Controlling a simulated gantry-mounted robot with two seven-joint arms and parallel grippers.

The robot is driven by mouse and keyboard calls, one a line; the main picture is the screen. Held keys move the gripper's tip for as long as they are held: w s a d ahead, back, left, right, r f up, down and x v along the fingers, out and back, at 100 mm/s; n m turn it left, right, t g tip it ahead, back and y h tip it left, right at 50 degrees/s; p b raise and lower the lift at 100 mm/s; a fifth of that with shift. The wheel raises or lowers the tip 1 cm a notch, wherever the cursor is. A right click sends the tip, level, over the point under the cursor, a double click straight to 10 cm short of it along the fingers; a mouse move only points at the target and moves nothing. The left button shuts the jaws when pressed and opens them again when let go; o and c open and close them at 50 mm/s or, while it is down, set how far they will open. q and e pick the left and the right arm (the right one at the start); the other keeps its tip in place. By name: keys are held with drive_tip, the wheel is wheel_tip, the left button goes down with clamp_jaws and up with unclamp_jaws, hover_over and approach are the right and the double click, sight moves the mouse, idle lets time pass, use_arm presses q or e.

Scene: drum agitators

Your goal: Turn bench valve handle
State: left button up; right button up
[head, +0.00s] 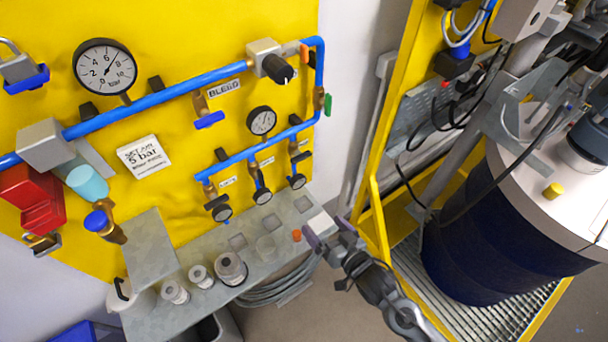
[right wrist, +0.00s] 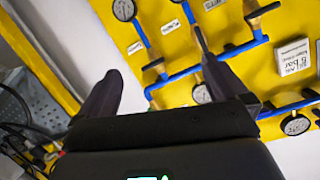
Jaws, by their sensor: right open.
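A yellow panel (head: 170,40) carries blue pipes and several valves. Three small branches drop from a lower blue pipe (head: 225,165), each with a tag too small to read and a small gauge at its end; I cannot tell which handle is the bench valve's. A green handle (head: 328,104) sits at the pipe's right, and a blue handle (head: 209,119) sits under the BLEED tag. My right gripper (head: 328,229) is open and empty, below and right of the branches, apart from them. In the right wrist view its fingers (right wrist: 155,52) stand spread before the pipes. My left gripper is out of view.
A grey shelf (head: 205,300) under the panel holds several small cups and fittings. A yellow frame (head: 378,215) and a dark blue drum (head: 480,240) stand to the right of my right arm. A coiled grey hose (head: 280,288) hangs under the shelf.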

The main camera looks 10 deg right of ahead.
drive_tip(key=w+d+f+n+t+y+b, duration=0.1)
drive_tip(key=w+d+f+n+t+b, duration=0.15)
drive_tip(key=w+b, duration=0.5)
drive_tip(key=n, duration=0.2)
approach(301, 157)
drive_tip(key=x, duration=0.9)
use_arm(q)
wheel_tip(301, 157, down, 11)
drive_tip(key=shift+b, duration=0.45)
use_arm(e)
drive_tip(key=shift+s+d+f+y, duration=0.15)
drive_tip(key=shift+d+f+y, duration=0.05)
drive_tip(key=shift+f+y, duration=0.1)
drive_tip(key=c, duration=1)
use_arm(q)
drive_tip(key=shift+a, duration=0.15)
